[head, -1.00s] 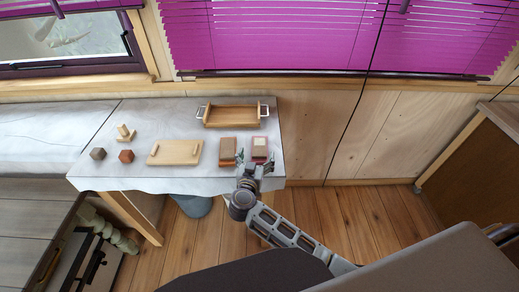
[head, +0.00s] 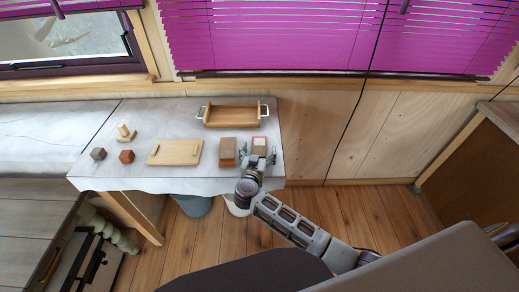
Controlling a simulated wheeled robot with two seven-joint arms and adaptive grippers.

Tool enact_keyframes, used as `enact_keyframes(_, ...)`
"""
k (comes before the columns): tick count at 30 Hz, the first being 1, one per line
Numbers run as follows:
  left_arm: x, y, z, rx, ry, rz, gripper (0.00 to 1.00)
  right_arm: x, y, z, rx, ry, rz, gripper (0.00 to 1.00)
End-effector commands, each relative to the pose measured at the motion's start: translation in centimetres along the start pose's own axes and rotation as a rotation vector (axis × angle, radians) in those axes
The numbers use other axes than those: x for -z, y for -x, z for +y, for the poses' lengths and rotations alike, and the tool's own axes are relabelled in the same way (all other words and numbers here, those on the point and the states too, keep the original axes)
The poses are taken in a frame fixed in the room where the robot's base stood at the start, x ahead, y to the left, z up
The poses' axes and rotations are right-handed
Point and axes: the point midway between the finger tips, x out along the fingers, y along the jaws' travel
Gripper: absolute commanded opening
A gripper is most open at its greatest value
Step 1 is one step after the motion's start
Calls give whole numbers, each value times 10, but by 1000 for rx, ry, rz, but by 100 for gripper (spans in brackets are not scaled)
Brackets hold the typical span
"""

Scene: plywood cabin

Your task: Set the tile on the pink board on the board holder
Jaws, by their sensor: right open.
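A small pale tile with a pink border (head: 260,141) shows at the right end of the table, on or against a brown block; the pink border may be the pink board. My right gripper (head: 258,160) is open over the near part of this block and hides some of it. I cannot tell whether its fingers touch anything. A small wooden stand (head: 125,134) is further left. My left gripper is not in view.
A second brown block (head: 227,150) stands close left of my right gripper. A wooden tray with metal handles (head: 231,117) is at the back. A grey hexagonal block (head: 98,154) and a reddish one (head: 127,156) lie at the left. White cloth (head: 155,118) between them is clear.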

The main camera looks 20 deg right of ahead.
Motion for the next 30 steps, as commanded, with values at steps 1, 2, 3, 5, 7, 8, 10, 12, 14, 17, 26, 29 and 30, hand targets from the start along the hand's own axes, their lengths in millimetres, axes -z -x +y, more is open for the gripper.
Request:
enact_keyframes(1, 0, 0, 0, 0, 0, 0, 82, 0, -2, 0, 0, 0, 0, 92)
enact_keyframes(2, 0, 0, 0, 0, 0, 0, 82, 0, -3, 0, 0, 0, 0, 92)
enact_keyframes(3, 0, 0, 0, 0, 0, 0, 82, 0, -4, 0, 0, 0, 0, 92)
enact_keyframes(5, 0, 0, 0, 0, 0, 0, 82, 0, -4, 0, 0, 0, 0, 92)
enact_keyframes(7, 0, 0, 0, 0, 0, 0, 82, 0, -4, 0, 0, 0, 0, 92)
enact_keyframes(8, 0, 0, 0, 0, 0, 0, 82, 0, -4, 0, 0, 0, 0, 92)
enact_keyframes(10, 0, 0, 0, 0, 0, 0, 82, 0, -4, 0, 0, 0, 0, 92)
enact_keyframes(12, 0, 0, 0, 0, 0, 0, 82, 0, -4, 0, 0, 0, 0, 92)
enact_keyframes(14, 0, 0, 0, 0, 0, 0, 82, 0, -4, 0, 0, 0, 0, 92)
enact_keyframes(17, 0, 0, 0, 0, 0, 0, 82, 0, -4, 0, 0, 0, 0, 91)
enact_keyframes(26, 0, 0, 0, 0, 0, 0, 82, 0, -4, 0, 0, 0, 0, 52)
enact_keyframes(29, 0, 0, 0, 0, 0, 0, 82, 0, -4, 0, 0, 0, 0, 39)
enact_keyframes(30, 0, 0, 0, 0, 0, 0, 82, 0, -4, 0, 0, 0, 0, 34)
